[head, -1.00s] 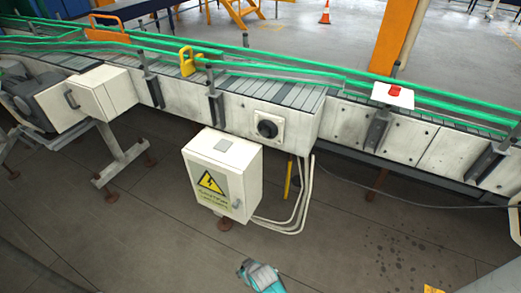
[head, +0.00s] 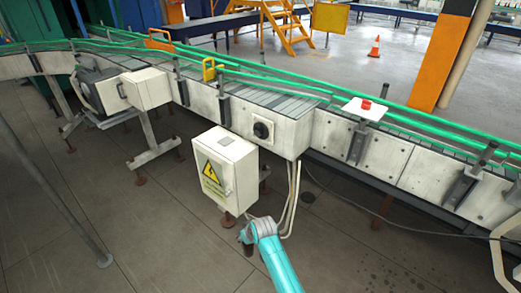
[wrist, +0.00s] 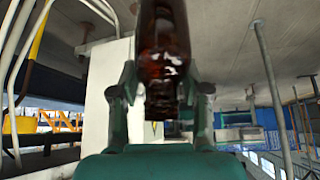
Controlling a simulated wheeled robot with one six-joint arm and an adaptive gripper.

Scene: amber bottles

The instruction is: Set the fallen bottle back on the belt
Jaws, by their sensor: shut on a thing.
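My gripper (wrist: 160,92) is shut on the amber bottle (wrist: 163,45) in the wrist view. The bottle is dark brown and glossy, with one finger on each side, and its upper part runs out of the frame. In the head view my turquoise arm rises from the bottom edge, with the dark gripper end (head: 247,240) low in front of the electrical box. The bottle cannot be made out there. The conveyor belt (head: 283,103) of grey slats lies beyond and above my gripper.
Green guide rails (head: 235,77) run along the belt. A white electrical box (head: 226,168) hangs at its near side, with pale cables (head: 291,200) beside it. A red stop button (head: 366,104) sits on a bracket at the right. A pole (head: 55,190) stands at the left; floor between is clear.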

